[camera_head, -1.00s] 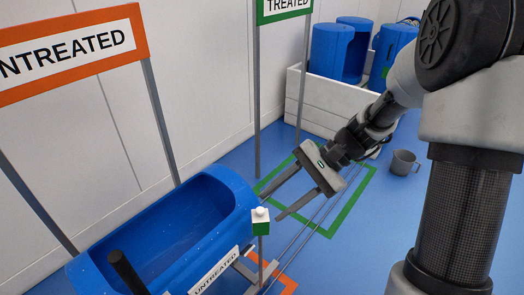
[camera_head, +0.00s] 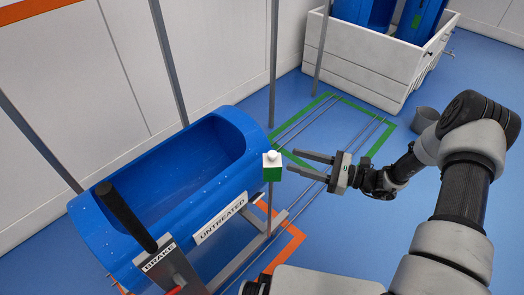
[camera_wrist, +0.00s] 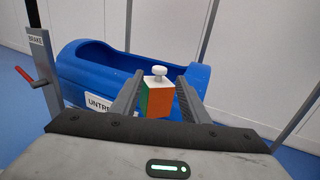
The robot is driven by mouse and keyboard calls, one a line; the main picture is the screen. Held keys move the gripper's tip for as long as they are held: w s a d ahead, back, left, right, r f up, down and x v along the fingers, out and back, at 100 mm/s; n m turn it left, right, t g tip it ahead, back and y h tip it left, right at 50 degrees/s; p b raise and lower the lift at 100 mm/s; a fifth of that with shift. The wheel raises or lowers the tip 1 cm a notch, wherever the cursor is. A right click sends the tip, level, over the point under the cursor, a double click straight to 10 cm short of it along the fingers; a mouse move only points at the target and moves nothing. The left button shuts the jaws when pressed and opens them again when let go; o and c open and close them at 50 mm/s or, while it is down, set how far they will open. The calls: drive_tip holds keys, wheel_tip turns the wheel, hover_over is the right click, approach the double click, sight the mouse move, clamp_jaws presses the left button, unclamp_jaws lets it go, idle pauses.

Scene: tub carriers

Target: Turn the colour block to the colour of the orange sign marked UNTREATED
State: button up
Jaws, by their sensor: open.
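The colour block (camera_head: 272,171) is a small cube with a white top and knob on a post at the right end of the blue tub (camera_head: 218,137). In the head view it shows a green face. Only an orange edge of the sign (camera_head: 58,8) shows.
The tub carries a white UNTREATED label (camera_head: 222,218). A brake lever (camera_head: 124,214) stands at its near end. A green floor outline (camera_head: 384,140) and rails lie behind.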

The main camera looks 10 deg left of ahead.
sight(272, 164)
drive_tip(key=w+a+b, duration=0.1)
drive_tip(key=a, duration=1.1)
drive_tip(key=shift+w+a, duration=0.3)
drive_tip(key=shift+w, duration=0.1)
drive_tip(key=c, duration=1)
